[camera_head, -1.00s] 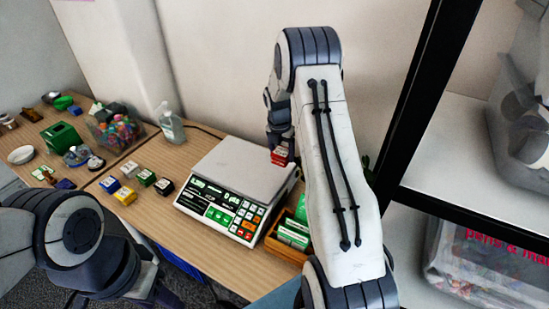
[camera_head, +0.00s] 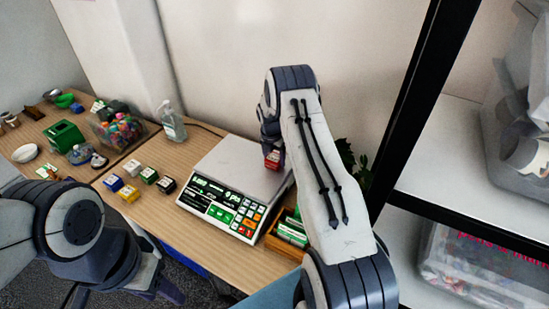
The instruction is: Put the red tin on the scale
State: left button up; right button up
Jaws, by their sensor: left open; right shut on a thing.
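The scale (camera_head: 226,166) stands on the wooden table, with a grey plate on top and a lit display and keypad on its front. My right gripper (camera_head: 272,149) points down over the right part of the plate. It is shut on the red tin (camera_head: 272,160), a small red block with a pale marking. The tin is at or just above the plate; I cannot tell whether it touches. My arm hides part of the plate's right side. My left gripper (camera_head: 170,292) is open and empty, low at the left, in front of the table edge.
Blue, yellow, green and black tins (camera_head: 147,175) stand left of the scale. A wooden tray with green boxes (camera_head: 291,231) is right of it. A clear bottle (camera_head: 172,121) stands behind. A black-framed shelf (camera_head: 440,205) is at the right.

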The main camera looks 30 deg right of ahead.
aim_at(272, 160)
jog(key=shift+f, duration=0.2)
jog(key=o, duration=1.4)
jog(key=shift+o, duration=0.2)
jog(key=shift+r, duration=0.6)
notch_tip(272, 160, up, 10)
jog(key=a+b, duration=0.2)
jog(key=b, duration=0.1)
jog(key=s+a+r+m+y, duration=0.1)
jog(key=s+a+r+m, duration=0.35)
jog(key=a, duration=0.75)
jog(key=s+a+r+m, duration=0.2)
jog(key=s+a+r, duration=0.45)
jog(key=a, duration=0.45)
jog(key=s+a+m, duration=0.3)
jog(key=s, duration=0.6)
jog(key=s+a+m+y, duration=0.1)
jog(key=s+a+m, duration=0.2)
jog(key=s, duration=0.6)
jog(key=s+a+m+g, duration=0.1)
jog(key=s+a+m, duration=0.2)
jog(key=s, duration=0.6)
jog(key=shift+s+r+m+y, duration=0.15)
jog(key=shift+m+y, duration=0.15)
jog(key=shift+m, duration=0.35)
